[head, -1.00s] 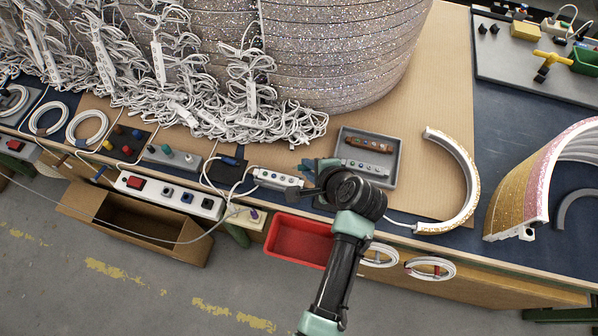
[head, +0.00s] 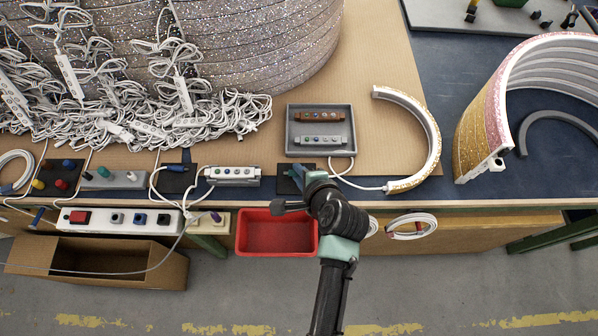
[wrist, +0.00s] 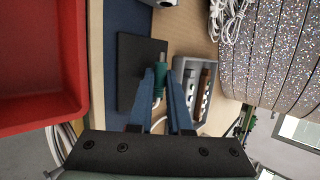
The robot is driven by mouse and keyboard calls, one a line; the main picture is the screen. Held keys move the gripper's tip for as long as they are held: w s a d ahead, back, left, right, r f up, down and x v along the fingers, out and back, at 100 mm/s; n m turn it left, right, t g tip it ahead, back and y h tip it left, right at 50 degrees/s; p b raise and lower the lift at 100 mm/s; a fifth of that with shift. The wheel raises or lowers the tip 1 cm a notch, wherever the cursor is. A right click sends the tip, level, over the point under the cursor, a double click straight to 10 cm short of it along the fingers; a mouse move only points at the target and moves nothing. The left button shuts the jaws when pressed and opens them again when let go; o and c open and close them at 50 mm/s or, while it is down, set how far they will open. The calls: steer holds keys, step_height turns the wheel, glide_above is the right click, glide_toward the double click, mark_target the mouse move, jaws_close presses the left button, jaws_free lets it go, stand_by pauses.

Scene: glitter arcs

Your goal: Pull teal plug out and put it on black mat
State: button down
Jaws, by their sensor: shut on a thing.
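The teal plug (wrist: 159,82) is between my gripper's two fingers (wrist: 160,76) in the wrist view, with a white cord trailing from it. My gripper (head: 293,174) is shut on it. Plug and fingers are over the black mat (wrist: 128,60); whether the plug touches the mat I cannot tell. In the head view my wrist hides much of this mat (head: 285,185), and the plug is hard to make out. A grey socket block (head: 233,182) stands to the left of the mat, apart from my gripper.
A red bin (head: 277,236) hangs at the table's front edge, just below my gripper. A grey tray (head: 292,148) with two connector strips lies behind. A glittery arc (head: 436,150) is to the right. Another dark mat (head: 176,180) with a cord lies left of the block.

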steer(key=shift+s+f, duration=0.1)
steer(key=shift+f, duration=0.2)
